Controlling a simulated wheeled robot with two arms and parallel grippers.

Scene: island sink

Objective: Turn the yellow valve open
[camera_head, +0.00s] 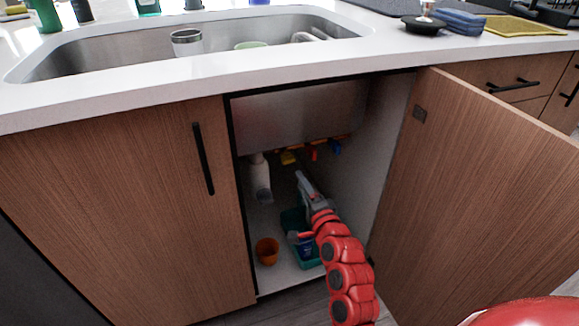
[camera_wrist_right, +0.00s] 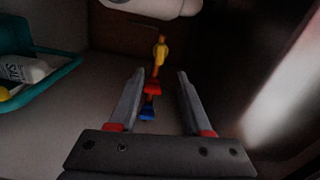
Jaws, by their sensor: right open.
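The yellow valve (camera_head: 288,158) is at the left of a row of small valves under the sink, at the back of the open cabinet. In the right wrist view the yellow valve (camera_wrist_right: 160,50) shows just beyond the fingertips. My right gripper (camera_head: 300,177) reaches into the cabinet, below the yellow valve. Its two fingers (camera_wrist_right: 160,74) are apart, with nothing held between them. The red valve (camera_wrist_right: 153,88) and blue valve (camera_wrist_right: 147,112) show in the gap between the fingers, apparently behind it. My left gripper is in neither view.
A red valve (camera_head: 313,153) and a blue valve (camera_head: 336,146) sit right of the yellow one. A teal bin (camera_head: 305,262) and orange cup (camera_head: 267,251) stand on the cabinet floor. The open door (camera_head: 480,190) is at right.

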